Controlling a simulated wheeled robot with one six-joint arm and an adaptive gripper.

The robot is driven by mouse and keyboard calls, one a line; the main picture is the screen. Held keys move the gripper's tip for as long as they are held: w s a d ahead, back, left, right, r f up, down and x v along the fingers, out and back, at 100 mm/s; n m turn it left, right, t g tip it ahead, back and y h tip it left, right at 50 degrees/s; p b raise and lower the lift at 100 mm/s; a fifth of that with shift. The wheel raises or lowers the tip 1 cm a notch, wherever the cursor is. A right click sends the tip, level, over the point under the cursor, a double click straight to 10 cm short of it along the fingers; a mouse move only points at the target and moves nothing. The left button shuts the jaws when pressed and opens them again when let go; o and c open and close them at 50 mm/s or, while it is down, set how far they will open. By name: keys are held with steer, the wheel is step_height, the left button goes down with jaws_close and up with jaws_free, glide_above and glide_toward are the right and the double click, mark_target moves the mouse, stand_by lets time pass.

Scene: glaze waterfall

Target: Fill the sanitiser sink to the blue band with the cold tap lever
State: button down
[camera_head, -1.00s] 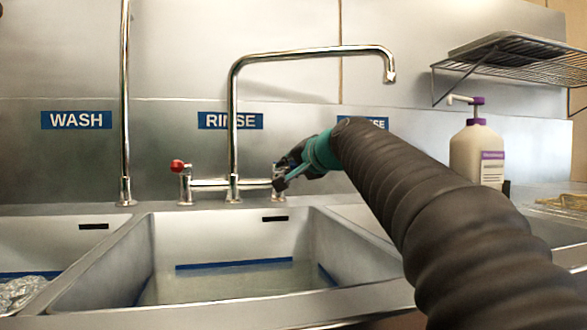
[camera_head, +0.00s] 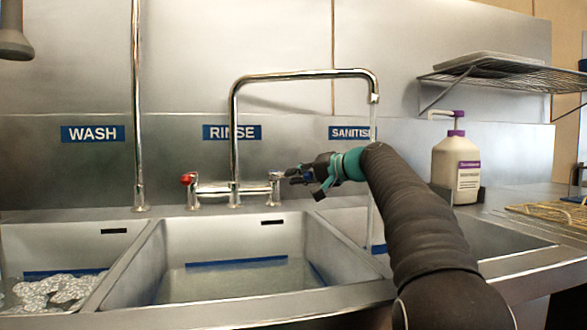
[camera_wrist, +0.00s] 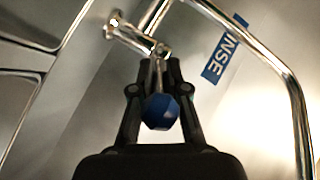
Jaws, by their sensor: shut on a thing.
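My gripper (camera_head: 292,175) is shut on the cold tap lever at the right end of the mixer. In the wrist view the lever's blue knob (camera_wrist: 160,112) sits between my fingers (camera_wrist: 158,100). The swan-neck spout (camera_head: 305,74) points right, and a thin water stream (camera_head: 373,125) falls from its tip into the sanitiser sink (camera_head: 485,238), under the SANITISE label (camera_head: 348,133). A piece of the blue band (camera_head: 378,249) shows left of my arm. My arm covers much of that sink, and its water level cannot be seen.
The red-knobbed hot lever (camera_head: 187,179) is at the mixer's left end. The rinse sink (camera_head: 190,235) holds water near its blue band. The wash sink (camera_head: 50,240) holds suds. A pump bottle (camera_head: 456,165) stands right, below a wire rack (camera_head: 505,74).

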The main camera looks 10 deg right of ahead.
steer(key=shift+w+d+p, duration=0.1)
steer(key=shift+d+p, duration=0.05)
steer(key=shift+p, duration=0.15)
stand_by(0.4)
steer(key=c, duration=1.2)
jaws_free()
steer(key=v, duration=1.2)
steer(key=shift+w+d, duration=0.1)
